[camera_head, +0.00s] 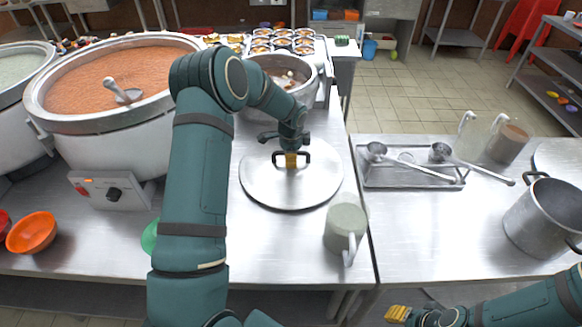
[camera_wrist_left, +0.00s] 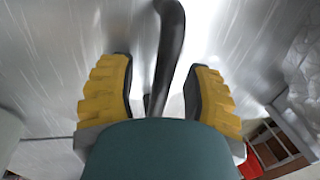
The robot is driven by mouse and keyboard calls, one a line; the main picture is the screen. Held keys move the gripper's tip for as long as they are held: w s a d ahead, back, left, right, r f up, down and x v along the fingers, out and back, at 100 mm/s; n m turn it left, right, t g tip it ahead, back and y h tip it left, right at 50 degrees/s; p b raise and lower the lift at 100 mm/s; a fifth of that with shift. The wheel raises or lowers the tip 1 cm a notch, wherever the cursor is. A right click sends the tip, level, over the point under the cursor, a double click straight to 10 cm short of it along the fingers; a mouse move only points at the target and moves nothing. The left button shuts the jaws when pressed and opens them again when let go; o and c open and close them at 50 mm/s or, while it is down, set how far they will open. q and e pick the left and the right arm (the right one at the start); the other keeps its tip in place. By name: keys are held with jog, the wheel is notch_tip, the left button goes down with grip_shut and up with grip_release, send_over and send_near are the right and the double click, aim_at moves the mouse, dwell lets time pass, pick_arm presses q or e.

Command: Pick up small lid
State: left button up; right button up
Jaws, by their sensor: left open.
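The small lid (camera_head: 285,193) is a round flat steel disc with a dark arched handle (camera_head: 306,157), lying on the steel table in the head view. My left gripper (camera_head: 291,160) is above the lid's middle at the handle. In the left wrist view my left gripper (camera_wrist_left: 157,95) is open, its yellow ridged fingers on both sides of the dark handle (camera_wrist_left: 170,40), with gaps between. The lid surface (camera_wrist_left: 60,50) fills much of that view. My right gripper (camera_head: 400,314) shows only in part at the bottom right of the head view, away from the lid.
A cup with a handle (camera_head: 345,226) stands just right of and in front of the lid. A pot (camera_head: 285,82) stands behind it. A tray (camera_head: 370,181) with ladles lies to the right, near a steel stockpot (camera_head: 545,215). Large congee vats (camera_head: 100,125) stand left.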

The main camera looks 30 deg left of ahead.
pick_arm(q)
jog(key=shift+c, duration=0.4)
grip_shut()
jog(key=shift+r, duration=0.15)
